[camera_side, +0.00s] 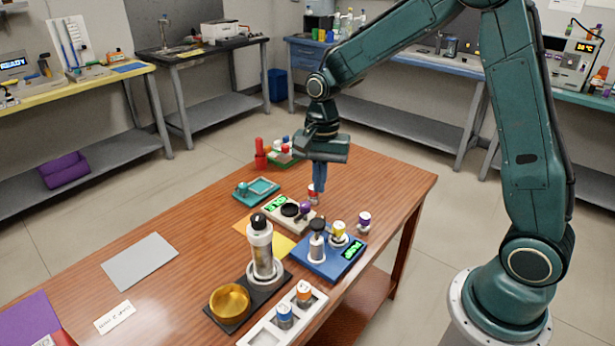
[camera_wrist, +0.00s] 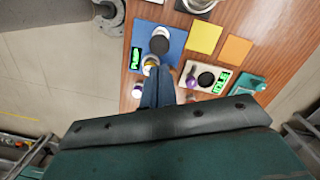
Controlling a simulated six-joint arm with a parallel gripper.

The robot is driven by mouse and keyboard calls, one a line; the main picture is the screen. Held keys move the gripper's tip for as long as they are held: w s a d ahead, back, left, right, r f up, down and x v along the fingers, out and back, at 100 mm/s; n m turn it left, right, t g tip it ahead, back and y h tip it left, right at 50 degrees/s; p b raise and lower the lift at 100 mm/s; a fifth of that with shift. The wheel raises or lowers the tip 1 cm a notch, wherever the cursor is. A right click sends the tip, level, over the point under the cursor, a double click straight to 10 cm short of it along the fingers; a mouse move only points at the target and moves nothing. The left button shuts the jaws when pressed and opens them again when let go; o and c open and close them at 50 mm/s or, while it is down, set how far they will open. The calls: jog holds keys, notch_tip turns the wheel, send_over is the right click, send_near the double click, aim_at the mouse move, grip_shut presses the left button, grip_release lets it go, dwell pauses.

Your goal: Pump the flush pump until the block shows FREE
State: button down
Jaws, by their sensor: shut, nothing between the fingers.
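The flush pump (camera_side: 317,245) is a white cylinder with a black knob, standing upright on a blue block (camera_side: 318,266). In the wrist view the black pump knob (camera_wrist: 159,45) shows from above on the blue block (camera_wrist: 174,33). The block's green display (camera_wrist: 136,58) appears to read PUMP; it also shows in the side view (camera_side: 352,250), too small to read surely.
A white device (camera_side: 270,217) with a green display, a dark disc and a purple knob (camera_side: 304,208) sits beside the block. A tall clear cylinder (camera_side: 261,250) and brass bowl (camera_side: 231,302) are in front. The table's left part is mostly clear.

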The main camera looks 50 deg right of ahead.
aim_at(318, 220)
jog(key=shift+s+a+f, duration=0.1)
jog(key=shift+a+f, duration=0.05)
jog(key=shift+f, duration=1.6)
jog(key=shift+s+a+f, duration=0.1)
jog(key=shift+a+f, duration=0.05)
jog(key=shift+f, duration=1.55)
jog(key=shift+f, duration=0.15)
